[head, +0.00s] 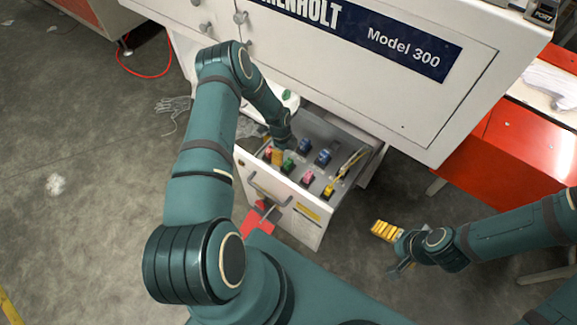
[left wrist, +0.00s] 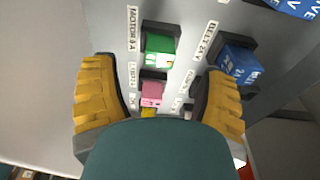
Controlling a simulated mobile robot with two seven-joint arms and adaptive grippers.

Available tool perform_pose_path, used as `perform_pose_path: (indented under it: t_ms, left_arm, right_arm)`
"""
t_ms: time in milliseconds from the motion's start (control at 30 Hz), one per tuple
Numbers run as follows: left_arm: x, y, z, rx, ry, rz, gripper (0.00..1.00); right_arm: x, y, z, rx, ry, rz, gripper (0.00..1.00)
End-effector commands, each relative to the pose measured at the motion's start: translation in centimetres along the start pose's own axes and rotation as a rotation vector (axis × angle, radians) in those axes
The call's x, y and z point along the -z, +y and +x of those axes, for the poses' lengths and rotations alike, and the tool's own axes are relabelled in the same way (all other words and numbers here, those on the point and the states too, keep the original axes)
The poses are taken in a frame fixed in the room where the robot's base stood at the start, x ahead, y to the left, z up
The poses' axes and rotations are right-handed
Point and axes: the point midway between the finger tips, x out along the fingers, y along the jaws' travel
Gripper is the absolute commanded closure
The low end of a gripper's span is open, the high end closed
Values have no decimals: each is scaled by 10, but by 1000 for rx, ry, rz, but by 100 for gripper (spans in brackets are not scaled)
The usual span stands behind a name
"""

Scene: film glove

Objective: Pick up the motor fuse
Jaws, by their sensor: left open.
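A green fuse (left wrist: 160,43) sits in a dark holder beside a label that reads MOTOR in the left wrist view. It shows in the head view as the green block (head: 288,168) in the open drawer. My left gripper (left wrist: 160,76) is open, its two yellow ribbed fingers apart with nothing gripped. In the head view the left gripper (head: 274,148) is over the drawer's left part, close to the green fuse. My right gripper (head: 388,233) is low at the right, away from the drawer; its finger opening cannot be made out.
A pink fuse (left wrist: 152,92) and a blue fuse (left wrist: 238,66) are close to the green one, each in a holder. A yellow fuse (head: 328,191) sits near the drawer front (head: 295,215). The white machine body (head: 400,100) overhangs the drawer's back. A red cabinet (head: 520,145) stands right.

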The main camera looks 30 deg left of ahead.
Motion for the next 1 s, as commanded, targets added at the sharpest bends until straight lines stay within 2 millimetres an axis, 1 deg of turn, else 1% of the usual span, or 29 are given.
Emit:
perform_pose_path:
  t_ms: [167,300,433,533,767,800,867,900,967,1000]
  left_arm:
    - [2,0,14,-1,0,0,27]
    - [6,0,36,-2,0,-1,27]
    - [5,0,50,0,0,0,27]
    - [6,0,55,0,0,-1,27]
    - [6,0,54,0,0,-1,26]
    - [6,0,54,0,0,-1,40]
    - [6,0,54,0,0,-1,61]
    - [6,0,54,0,0,-1,75]
    - [6,0,54,0,0,-1,96]
    - [6,0,54,0,0,-1,100]
  right_arm:
    - [0,1,3,0,2,0,0]
    - [1,3,8,0,4,-1,0]
    - [1,4,10,0,5,-1,0]
    - [1,4,11,0,6,-1,0]
    - [2,4,10,0,6,-1,0]
    - [2,4,10,0,6,-1,0]
    - [2,4,10,0,6,-1,0]
    - [2,4,10,0,6,-1,0]
    - [2,4,10,0,6,-1,0]
    - [2,4,11,0,6,-1,0]
